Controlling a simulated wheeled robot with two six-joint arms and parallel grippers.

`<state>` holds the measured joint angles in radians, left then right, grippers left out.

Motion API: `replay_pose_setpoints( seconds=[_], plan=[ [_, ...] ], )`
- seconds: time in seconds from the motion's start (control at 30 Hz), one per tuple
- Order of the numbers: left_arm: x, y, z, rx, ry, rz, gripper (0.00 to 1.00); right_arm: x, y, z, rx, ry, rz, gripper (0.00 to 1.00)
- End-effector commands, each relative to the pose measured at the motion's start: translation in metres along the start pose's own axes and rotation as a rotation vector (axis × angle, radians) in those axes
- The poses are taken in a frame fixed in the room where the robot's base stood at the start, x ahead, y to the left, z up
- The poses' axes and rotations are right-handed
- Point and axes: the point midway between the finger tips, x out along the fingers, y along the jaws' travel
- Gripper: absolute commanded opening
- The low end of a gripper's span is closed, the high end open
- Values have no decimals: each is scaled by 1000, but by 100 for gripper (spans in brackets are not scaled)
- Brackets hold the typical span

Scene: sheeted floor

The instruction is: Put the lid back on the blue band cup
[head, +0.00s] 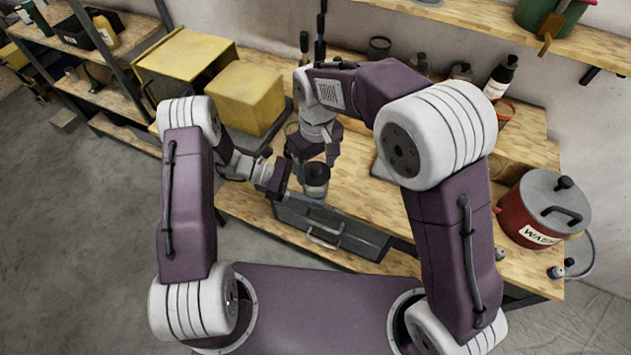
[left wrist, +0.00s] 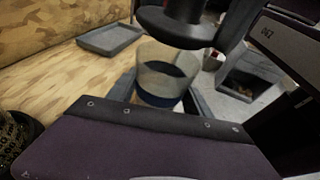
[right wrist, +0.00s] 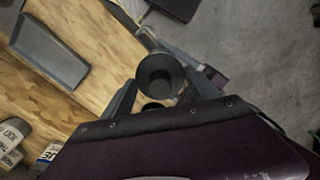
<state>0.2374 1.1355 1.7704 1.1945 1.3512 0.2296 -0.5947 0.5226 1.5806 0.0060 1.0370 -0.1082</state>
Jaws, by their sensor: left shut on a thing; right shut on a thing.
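The blue band cup (left wrist: 165,75) is a clear cup with a dark blue band low on its side, in the left wrist view. My left gripper (left wrist: 162,92) is shut on it, a finger at each side. The dark round lid (left wrist: 180,28) hangs at the cup's rim, shifted to the right; I cannot tell whether they touch. In the right wrist view the lid (right wrist: 160,75) sits between the fingers of my right gripper (right wrist: 162,88), which is shut on it. In the head view the lid (head: 317,172) is above the cup, which is mostly hidden.
A grey drawer box (head: 330,235) is at the bench's front edge. Yellow boxes (head: 245,97) stand behind on the left. A red pot (head: 525,215) stands at the right. A shallow grey tray (left wrist: 110,40) lies on the wooden bench beyond the cup.

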Motion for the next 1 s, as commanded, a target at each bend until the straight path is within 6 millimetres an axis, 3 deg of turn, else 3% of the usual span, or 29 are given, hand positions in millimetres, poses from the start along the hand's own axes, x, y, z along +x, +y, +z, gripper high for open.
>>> replay_pose_setpoints(
  seconds=[0.3, 0.63, 1.0],
  plan=[
    [0, 0, 0, 0, -1, 0, 0, 1, 0, 0, 0, -1, 0, 31],
    [0, 0, 0, 0, -1, 0, 0, 18, 0, 0, 0, -1, 0, 31],
    [0, 0, 0, 0, -1, 0, 0, 18, 0, 0, 0, 0, 0, 31]
  ],
)
